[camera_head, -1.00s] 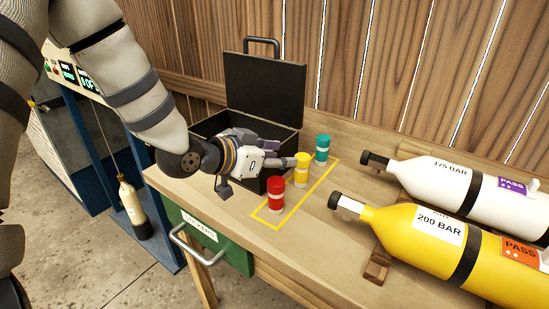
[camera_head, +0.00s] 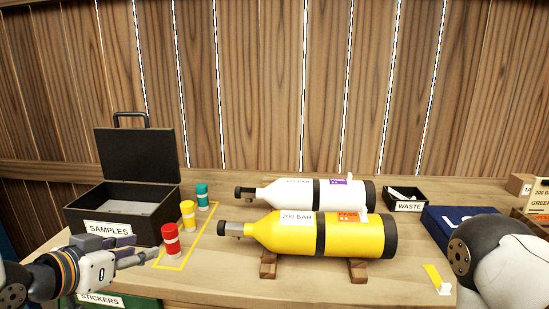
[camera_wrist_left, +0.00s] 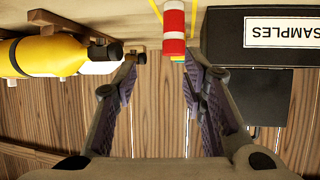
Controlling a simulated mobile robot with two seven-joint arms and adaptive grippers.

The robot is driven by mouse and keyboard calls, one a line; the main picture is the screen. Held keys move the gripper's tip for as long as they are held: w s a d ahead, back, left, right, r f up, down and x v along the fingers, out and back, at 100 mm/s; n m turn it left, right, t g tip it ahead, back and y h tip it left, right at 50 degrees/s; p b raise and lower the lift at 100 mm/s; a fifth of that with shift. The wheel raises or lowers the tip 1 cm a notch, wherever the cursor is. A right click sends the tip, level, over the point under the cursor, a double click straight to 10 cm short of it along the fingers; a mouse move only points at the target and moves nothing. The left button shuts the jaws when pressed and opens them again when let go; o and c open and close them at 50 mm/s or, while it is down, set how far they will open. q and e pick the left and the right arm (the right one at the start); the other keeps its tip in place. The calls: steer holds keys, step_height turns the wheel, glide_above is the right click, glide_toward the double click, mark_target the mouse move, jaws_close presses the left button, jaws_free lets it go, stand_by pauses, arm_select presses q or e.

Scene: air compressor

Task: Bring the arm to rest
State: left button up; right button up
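My left gripper (camera_head: 138,250) comes in from the lower left, in front of the open black SAMPLES case (camera_head: 112,231). In the left wrist view its two fingers (camera_wrist_left: 160,65) are spread apart with nothing between them. The red canister (camera_head: 171,241) stands upright just beyond the fingertips and also shows in the wrist view (camera_wrist_left: 173,25). The yellow canister (camera_head: 188,215) and teal canister (camera_head: 202,196) stand behind it in the yellow outline (camera_head: 208,234). Part of my right arm (camera_head: 500,262) shows at the lower right; its gripper is out of view.
A yellow cylinder (camera_head: 282,232) and a white cylinder (camera_head: 290,193) lie on wooden supports mid-bench. A black WASTE box (camera_head: 408,206), a blue box (camera_head: 436,219) and a yellow-and-white item (camera_head: 437,281) are to the right. The front middle of the bench (camera_head: 225,282) is clear.

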arm_select(q)
steer(key=s+d+f+n+g+y, duration=0.15)
steer(key=s+f+g, duration=0.25)
steer(key=s+f, duration=0.45)
steer(key=s+d+f+n+g, duration=0.1)
steer(key=s+d+f+g, duration=0.15)
steer(key=s+f, duration=0.65)
steer(key=s+f+g+y, duration=0.1)
steer(key=s+f+g, duration=0.2)
steer(key=s, duration=0.7)
steer(key=s+f+n+g+y, duration=0.1)
steer(key=s+f+g, duration=0.3)
steer(key=s+f, duration=0.3)
steer(key=s, duration=0.2)
steer(key=shift+s+f, duration=0.2)
steer(key=shift+s, duration=0.15)
arm_select(e)
steer(key=shift+w, duration=0.4)
arm_select(q)
steer(key=shift+c, duration=0.5)
